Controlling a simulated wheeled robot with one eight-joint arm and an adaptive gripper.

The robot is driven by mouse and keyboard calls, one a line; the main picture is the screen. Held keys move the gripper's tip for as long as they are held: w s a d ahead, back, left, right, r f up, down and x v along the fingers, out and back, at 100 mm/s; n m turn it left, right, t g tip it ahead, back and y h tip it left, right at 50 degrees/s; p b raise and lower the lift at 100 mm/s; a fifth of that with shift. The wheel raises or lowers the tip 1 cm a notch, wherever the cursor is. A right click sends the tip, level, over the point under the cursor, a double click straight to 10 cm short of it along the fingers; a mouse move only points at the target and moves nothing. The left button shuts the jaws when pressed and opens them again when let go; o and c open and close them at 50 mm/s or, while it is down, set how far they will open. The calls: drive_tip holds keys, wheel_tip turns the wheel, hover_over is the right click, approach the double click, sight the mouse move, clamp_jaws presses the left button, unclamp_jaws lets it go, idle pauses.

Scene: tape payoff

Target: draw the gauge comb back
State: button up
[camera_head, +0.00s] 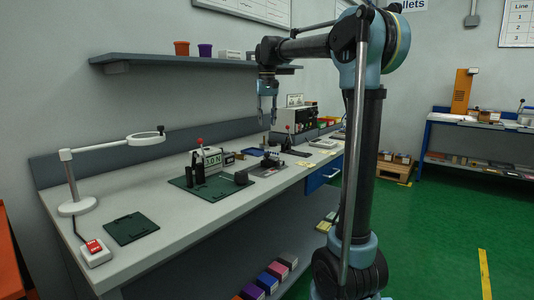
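My gripper (267,117) points down and hangs in the air above the workbench. Its two fingers look apart with nothing between them. Below it on the bench is a small dark fixture (270,159) on a grey plate. To its left a white unit (209,160) marked "3.0 N", with a red-knobbed lever, stands on a dark green mat (183,182) with black posts and a black block. I cannot make out which small part is the gauge comb at this size. My gripper touches none of these things.
A white magnifier lamp (76,206), a dark green pad (131,228) and a red-topped switch box (94,250) are at the bench's near left. A wall shelf (180,57) hangs behind. Further along stand a red-knobbed lever (287,135) and a boxy machine (292,117).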

approach(269, 160)
drive_tip(key=f, duration=0.3)
drive_tip(key=s+f, duration=0.1)
drive_tip(key=f, duration=0.1)
drive_tip(key=shift+a+f, duration=0.25)
drive_tip(key=shift+a, duration=0.15)
drive_tip(key=shift+c, duration=0.5)
clamp_jaws()
